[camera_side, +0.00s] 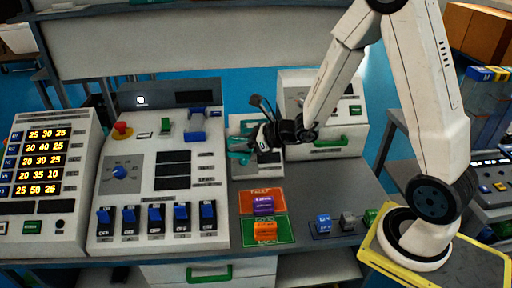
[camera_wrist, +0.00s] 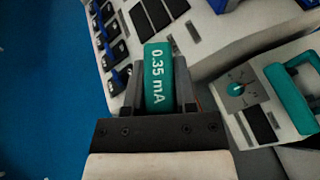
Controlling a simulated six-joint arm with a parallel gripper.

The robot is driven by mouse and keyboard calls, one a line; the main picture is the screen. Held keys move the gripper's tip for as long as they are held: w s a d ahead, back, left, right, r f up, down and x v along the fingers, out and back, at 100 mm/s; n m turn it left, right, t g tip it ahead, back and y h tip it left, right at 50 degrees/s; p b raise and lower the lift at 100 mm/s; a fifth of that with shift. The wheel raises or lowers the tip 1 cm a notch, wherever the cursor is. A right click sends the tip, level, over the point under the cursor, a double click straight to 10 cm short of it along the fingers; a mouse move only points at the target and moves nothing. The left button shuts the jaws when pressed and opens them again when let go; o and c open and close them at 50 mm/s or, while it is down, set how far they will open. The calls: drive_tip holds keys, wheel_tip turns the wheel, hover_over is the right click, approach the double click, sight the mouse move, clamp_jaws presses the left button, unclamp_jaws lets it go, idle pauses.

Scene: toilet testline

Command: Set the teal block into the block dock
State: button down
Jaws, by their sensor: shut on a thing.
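The teal block (camera_wrist: 158,80), marked "0.35 mA", is between the two dark fingers of my gripper (camera_wrist: 160,85) in the wrist view. My gripper is shut on it. In the side view my gripper (camera_side: 268,138) is above a small white unit at the middle of the bench, and I cannot make out the block clearly there. I cannot tell for certain which part is the block dock.
The small white unit (camera_wrist: 280,95) has a teal knob and teal handle. Left stands a large switch panel (camera_side: 160,180). Orange (camera_side: 248,202) and green (camera_side: 284,231) pads hold a purple and an orange block. Several small blocks (camera_side: 347,221) lie to the right. A drawer box (camera_side: 320,150) stands behind.

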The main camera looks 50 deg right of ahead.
sight(235, 137)
drive_tip(key=r, duration=0.3)
drive_tip(key=w+r+m+h, duration=0.1)
drive_tip(key=r, duration=0.2)
drive_tip(key=r+m+t+h, duration=0.1)
drive_tip(key=r, duration=0.2)
drive_tip(key=shift+w, duration=0.25)
drive_tip(key=shift+f, duration=0.2)
idle(1.0)
drive_tip(key=shift+w+d+f, duration=0.2)
drive_tip(key=shift+d+f, duration=0.1)
drive_tip(key=shift+f, duration=0.2)
drive_tip(key=d+f, duration=0.4)
drive_tip(key=f, duration=0.6)
drive_tip(key=s+d+f+n+y, duration=0.1)
drive_tip(key=d+f, duration=0.4)
drive_tip(key=f, duration=0.5)
drive_tip(key=shift+s+d+f, duration=0.2)
drive_tip(key=shift+s+f, duration=0.05)
drive_tip(key=shift+f, duration=0.1)
drive_tip(key=shift+f, duration=2.2)
drive_tip(key=shift+f, duration=0.1)
